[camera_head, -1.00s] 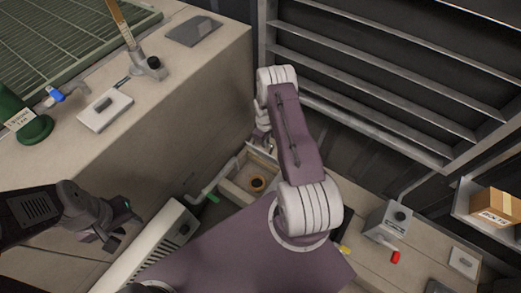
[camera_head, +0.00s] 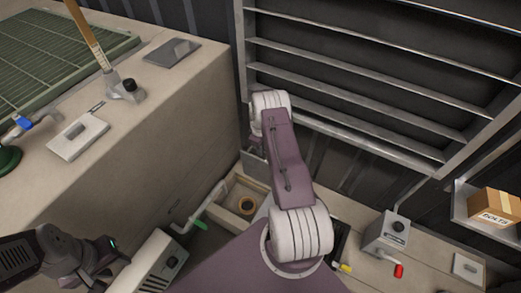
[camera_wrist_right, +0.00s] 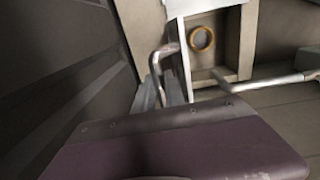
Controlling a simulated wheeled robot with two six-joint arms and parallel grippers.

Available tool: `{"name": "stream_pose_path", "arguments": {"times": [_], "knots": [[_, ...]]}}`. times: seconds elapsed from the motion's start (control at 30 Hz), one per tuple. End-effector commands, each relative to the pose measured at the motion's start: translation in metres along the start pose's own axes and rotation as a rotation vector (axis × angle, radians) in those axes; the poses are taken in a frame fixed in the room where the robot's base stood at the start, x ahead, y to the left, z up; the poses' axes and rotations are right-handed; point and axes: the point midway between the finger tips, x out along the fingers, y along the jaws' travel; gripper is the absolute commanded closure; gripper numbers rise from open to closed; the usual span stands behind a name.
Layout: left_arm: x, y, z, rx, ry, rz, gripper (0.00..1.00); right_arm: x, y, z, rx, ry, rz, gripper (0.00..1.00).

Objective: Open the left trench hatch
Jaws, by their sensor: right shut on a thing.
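The left trench hatch shows as a raised trench opening (camera_head: 228,212) in the floor beside the big plinth, with a yellow ring (camera_head: 247,205) inside. Its grey lid (camera_head: 254,163) stands up steeply at the far edge of the opening. In the right wrist view the lid (camera_wrist_right: 181,60) is seen edge-on, with a bent metal handle (camera_wrist_right: 158,58) on its side. My right gripper (camera_wrist_right: 170,92) is shut at this handle; its grip is partly hidden. In the head view my purple right arm hides that gripper. My left gripper (camera_head: 105,268) hangs empty at lower left, its jaw gap unclear.
A wall rack (camera_head: 350,90) stands behind. A pipe with a green end (camera_head: 200,222) lies beside the opening. A grey box (camera_head: 386,232) and a carton (camera_head: 495,206) are at right.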

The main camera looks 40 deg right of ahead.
Motion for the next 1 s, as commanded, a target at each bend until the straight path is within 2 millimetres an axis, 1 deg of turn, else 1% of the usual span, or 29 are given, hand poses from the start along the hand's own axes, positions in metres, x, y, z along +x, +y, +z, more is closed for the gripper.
{"name": "stream_pose_path", "arguments": {"times": [0.1, 0.13, 0.17, 0.2, 0.47, 0.57, 0.67, 0.77, 0.9, 1.0], "knots": [[0.000, 0.000, 0.000, 0.000, 0.000, 0.000, 0.64, 0.000, 0.000, 0.001, 0.003, -0.001, -0.001, 1.00], [0.000, 0.000, 0.000, 0.000, 0.000, 0.000, 0.64, 0.000, 0.000, 0.001, 0.003, -0.001, -0.001, 0.77], [0.000, 0.000, 0.000, 0.000, 0.000, 0.000, 0.64, 0.000, 0.000, 0.001, 0.002, -0.001, -0.001, 0.69], [0.000, 0.000, 0.000, 0.000, 0.000, 0.000, 0.64, 0.000, 0.000, 0.001, 0.002, -0.001, -0.001, 0.64], [0.000, 0.000, 0.000, 0.000, 0.000, 0.000, 0.64, 0.000, 0.000, 0.000, 0.001, 0.000, 0.000, 0.64], [-0.006, 0.000, -0.001, 0.000, 0.000, 0.000, 0.64, -0.004, -0.005, 0.000, -0.001, -0.001, -0.001, 0.64], [-0.020, 0.000, -0.002, 0.000, 0.000, 0.000, 0.64, -0.009, -0.021, 0.000, -0.002, -0.002, -0.003, 0.64], [-0.036, 0.001, -0.004, 0.000, 0.000, 0.000, 0.64, -0.012, -0.044, 0.001, -0.005, -0.004, -0.005, 0.64], [-0.049, 0.001, -0.005, 0.000, 0.000, 0.000, 0.64, -0.005, -0.078, 0.001, -0.006, -0.004, -0.004, 0.64], [-0.052, 0.001, -0.005, 0.000, 0.000, 0.000, 0.64, 0.002, -0.098, 0.001, -0.006, -0.003, -0.003, 0.64]]}}
